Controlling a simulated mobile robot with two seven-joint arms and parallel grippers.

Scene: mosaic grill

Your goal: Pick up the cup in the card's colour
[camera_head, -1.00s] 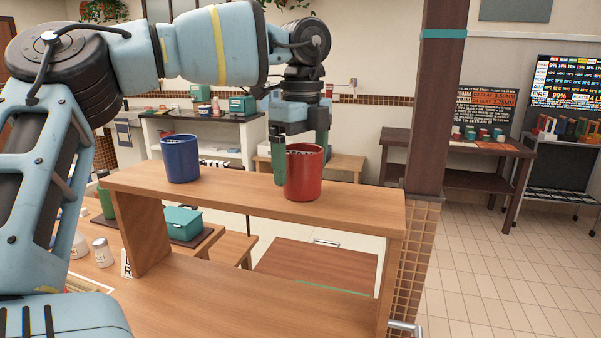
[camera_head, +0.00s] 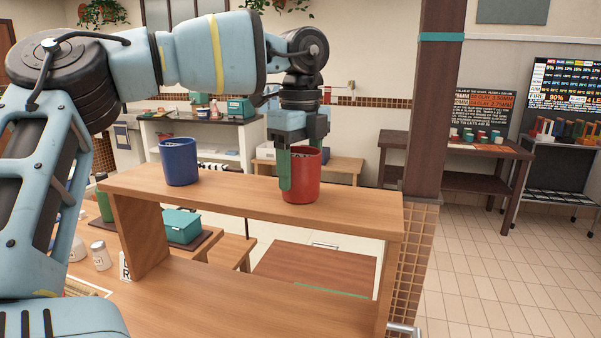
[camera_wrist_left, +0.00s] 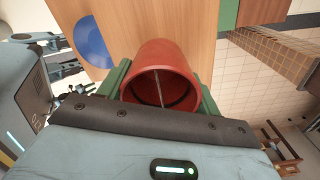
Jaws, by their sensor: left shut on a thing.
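A red cup (camera_head: 306,178) stands upright on the raised wooden shelf, right of its middle. A blue cup (camera_head: 180,161) stands upright on the same shelf to the left. My left gripper (camera_head: 298,170) comes down over the red cup and is shut on it, with a green finger against its near side. No card is clearly seen.
The wooden shelf (camera_head: 235,193) has free room between the cups. A dark post (camera_head: 433,110) stands just right of the shelf. A teal box (camera_head: 181,225) and a white jar (camera_head: 101,256) are below on the left.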

